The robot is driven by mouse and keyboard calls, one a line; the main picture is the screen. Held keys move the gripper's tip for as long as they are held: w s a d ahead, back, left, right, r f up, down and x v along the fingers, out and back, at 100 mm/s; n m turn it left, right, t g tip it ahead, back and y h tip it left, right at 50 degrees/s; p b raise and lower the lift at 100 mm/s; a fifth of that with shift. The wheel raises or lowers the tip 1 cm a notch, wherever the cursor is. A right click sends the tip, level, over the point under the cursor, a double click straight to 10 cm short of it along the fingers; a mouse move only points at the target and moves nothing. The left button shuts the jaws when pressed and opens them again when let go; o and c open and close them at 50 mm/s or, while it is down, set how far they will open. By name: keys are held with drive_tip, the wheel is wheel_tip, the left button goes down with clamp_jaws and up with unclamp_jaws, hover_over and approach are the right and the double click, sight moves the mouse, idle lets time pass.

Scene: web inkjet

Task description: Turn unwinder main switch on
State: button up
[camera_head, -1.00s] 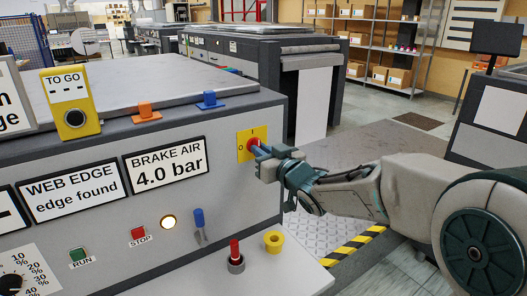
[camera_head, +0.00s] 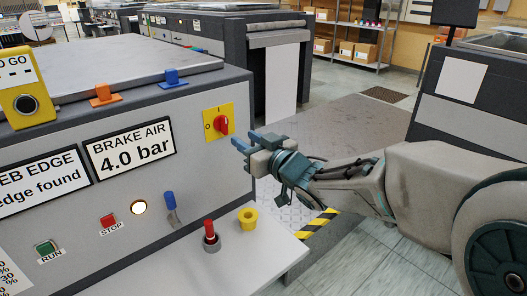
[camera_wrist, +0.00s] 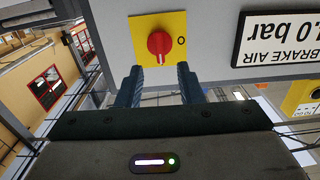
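The main switch is a red rotary knob (camera_head: 221,125) on a yellow plate (camera_head: 209,119), at the right end of the grey panel. A 0 is marked at the knob's left in the head view. In the wrist view, which is upside down, the knob (camera_wrist: 159,43) has its ridge upright, with a pale line at its lower end, away from the 0 at its side. My gripper (camera_head: 248,139) is open and empty, to the right of the knob and apart from it. Its two blue fingers (camera_wrist: 162,84) stand apart, just below the knob in the wrist view.
The panel also has a BRAKE AIR sign (camera_head: 130,147), a blue lever (camera_head: 170,203), a lit lamp (camera_head: 139,207) and STOP and RUN buttons. A red-topped peg (camera_head: 209,232) and a yellow cup (camera_head: 248,218) stand on the ledge below. Open floor lies right of the panel.

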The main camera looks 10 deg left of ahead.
drive_tip(key=v, duration=0.6)
drive_tip(key=d+f+m+h+p, duration=0.3)
drive_tip(key=d+m+h+p, duration=0.3)
drive_tip(key=d+h, duration=0.95)
drive_tip(key=s+d+f+m+g+y+p, duration=0.1)
drive_tip(key=s+d+g, duration=0.3)
drive_tip(key=s, duration=0.4)
drive_tip(key=s+d+f+m+g+y, duration=0.1)
drive_tip(key=s+d+f+m+g, duration=0.2)
drive_tip(key=s, duration=0.6)
drive_tip(key=shift+s+d+g+p, duration=0.3)
drive_tip(key=shift+d+g, duration=0.35)
drive_tip(key=shift+g, duration=0.35)
